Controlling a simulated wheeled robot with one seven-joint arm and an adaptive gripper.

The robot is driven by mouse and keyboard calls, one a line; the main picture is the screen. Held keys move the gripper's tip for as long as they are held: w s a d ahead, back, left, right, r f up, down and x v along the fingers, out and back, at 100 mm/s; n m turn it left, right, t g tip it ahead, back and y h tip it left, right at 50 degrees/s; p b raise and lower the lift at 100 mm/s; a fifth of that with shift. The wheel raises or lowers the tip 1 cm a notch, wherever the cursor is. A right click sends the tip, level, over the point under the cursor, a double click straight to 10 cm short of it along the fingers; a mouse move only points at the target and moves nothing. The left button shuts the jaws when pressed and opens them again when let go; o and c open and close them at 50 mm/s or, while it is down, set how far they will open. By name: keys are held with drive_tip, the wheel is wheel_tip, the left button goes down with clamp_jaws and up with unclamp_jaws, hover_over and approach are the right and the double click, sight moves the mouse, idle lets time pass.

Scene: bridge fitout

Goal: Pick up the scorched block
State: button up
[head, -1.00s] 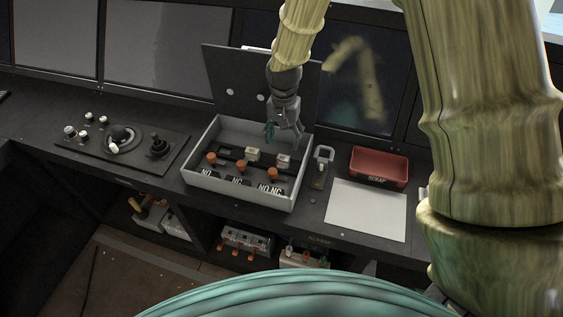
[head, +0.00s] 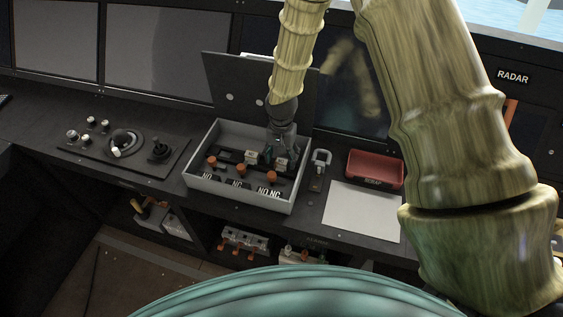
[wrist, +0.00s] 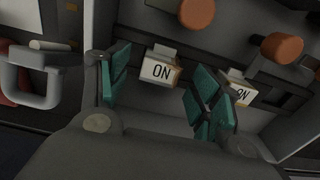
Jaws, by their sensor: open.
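Two pale blocks stand in the grey open box: the right one (head: 281,163) and the left one (head: 251,157). In the wrist view both read ON; one (wrist: 160,68) lies between my finger pads and the other (wrist: 240,90) lies outside the right pad. Both show a brownish side edge; I cannot tell surely which is scorched. My gripper (head: 280,155) is down inside the box at the right block. In the wrist view my gripper (wrist: 160,88) is open, its teal pads on either side of that block, with gaps showing. The fingers partly hide the blocks in the head view.
A padlock (head: 320,160), a red scrap tray (head: 375,183) and a white sheet (head: 361,211) lie to the right. A control panel (head: 176,165) is left.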

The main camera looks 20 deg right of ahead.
drive_tip(key=shift+f+p, duration=0.35)
drive_tip(key=shift+f, duration=0.8)
drive_tip(key=c, duration=1)
